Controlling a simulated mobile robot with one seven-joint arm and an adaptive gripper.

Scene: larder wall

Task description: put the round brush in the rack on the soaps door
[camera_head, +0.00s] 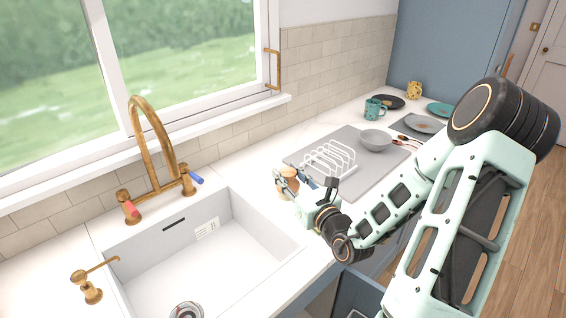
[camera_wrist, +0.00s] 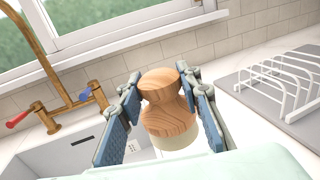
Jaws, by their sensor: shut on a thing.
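The round brush has a turned wooden handle and pale bristles and shows large in the wrist view (camera_wrist: 168,112). In the head view the brush (camera_head: 283,186) is partly hidden by the fingers. My gripper (camera_head: 290,180) is shut on the handle, with one blue-padded finger on each side, as the wrist view (camera_wrist: 158,78) shows. It holds the brush upright by the right rim of the sink, at about counter level. I cannot tell whether it touches the counter. A blue cabinet door (camera_head: 358,297) stands open below the counter's front edge. No rack on it is visible.
The white sink (camera_head: 210,262) with a brass tap (camera_head: 150,140) lies to the left. A white dish rack (camera_head: 328,158) and a grey bowl (camera_head: 375,140) stand on a grey mat (camera_head: 300,152). A mug (camera_head: 374,108) and plates are farther back. The wood floor is at right.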

